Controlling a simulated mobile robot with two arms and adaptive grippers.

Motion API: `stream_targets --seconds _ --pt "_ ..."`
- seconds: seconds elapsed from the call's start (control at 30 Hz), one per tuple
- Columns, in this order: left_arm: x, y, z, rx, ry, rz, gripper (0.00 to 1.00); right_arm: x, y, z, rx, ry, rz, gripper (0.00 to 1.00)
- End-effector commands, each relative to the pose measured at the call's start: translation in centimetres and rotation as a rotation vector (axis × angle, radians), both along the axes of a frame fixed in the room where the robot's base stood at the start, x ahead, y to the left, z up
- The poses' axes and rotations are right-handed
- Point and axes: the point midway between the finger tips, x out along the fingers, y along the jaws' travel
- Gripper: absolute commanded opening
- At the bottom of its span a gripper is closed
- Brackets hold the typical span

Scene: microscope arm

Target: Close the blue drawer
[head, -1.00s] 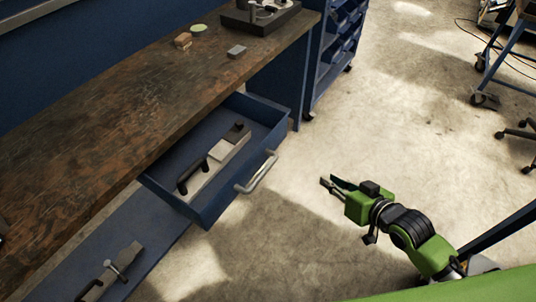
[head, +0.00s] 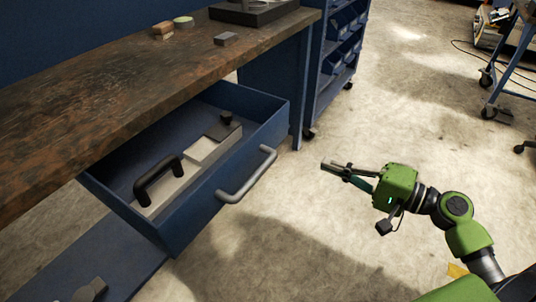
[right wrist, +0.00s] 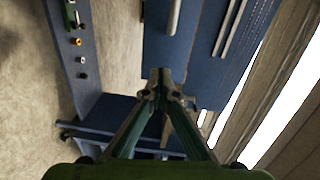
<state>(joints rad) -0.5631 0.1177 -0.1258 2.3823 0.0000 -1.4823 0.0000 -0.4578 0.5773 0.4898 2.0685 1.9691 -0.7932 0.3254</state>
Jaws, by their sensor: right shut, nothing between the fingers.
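The blue drawer (head: 188,222) stands pulled out from under the wooden workbench in the head view. Its silver bar handle (head: 249,176) is on the front face. Inside lies a pale tool with a black handle (head: 158,180). My right gripper (head: 335,167) is to the right of the handle, apart from it, with its fingers pointing left. In the right wrist view its fingertips (right wrist: 160,84) are together with nothing between them. A blue panel with a pale bar shows beyond them there. My left gripper is not in view.
The workbench top (head: 110,95) holds small blocks and a dark tray (head: 254,14). A blue shelf unit with bins (head: 335,60) stands beyond the bench. A blue cart (head: 510,75) is at the upper right. The floor around my right arm is open.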

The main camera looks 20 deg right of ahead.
Motion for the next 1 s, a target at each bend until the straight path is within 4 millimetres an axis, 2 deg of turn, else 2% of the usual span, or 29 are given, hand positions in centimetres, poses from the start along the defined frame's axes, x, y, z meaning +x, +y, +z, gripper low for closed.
stream_targets --seconds 0.03,0.17,0.33,0.6,0.9,1.0 --pt "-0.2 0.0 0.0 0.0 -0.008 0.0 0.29 -0.2 -0.3 -0.4 0.03 -0.006 -0.001 0.0" --pt "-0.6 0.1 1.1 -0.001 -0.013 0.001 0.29 -0.4 -0.7 0.4 0.075 -0.016 0.002 0.0" --pt "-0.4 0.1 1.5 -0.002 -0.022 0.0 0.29 0.4 -0.1 0.8 0.082 -0.019 0.006 0.0" --pt "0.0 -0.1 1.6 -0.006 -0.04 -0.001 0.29 4.0 2.7 0.9 0.08 -0.02 0.005 0.0" --pt "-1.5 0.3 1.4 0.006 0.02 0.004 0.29 8.0 5.8 0.9 0.079 -0.02 0.004 0.0" --pt "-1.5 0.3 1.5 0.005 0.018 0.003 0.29 9.0 6.5 0.8 0.08 -0.018 0.003 0.0"
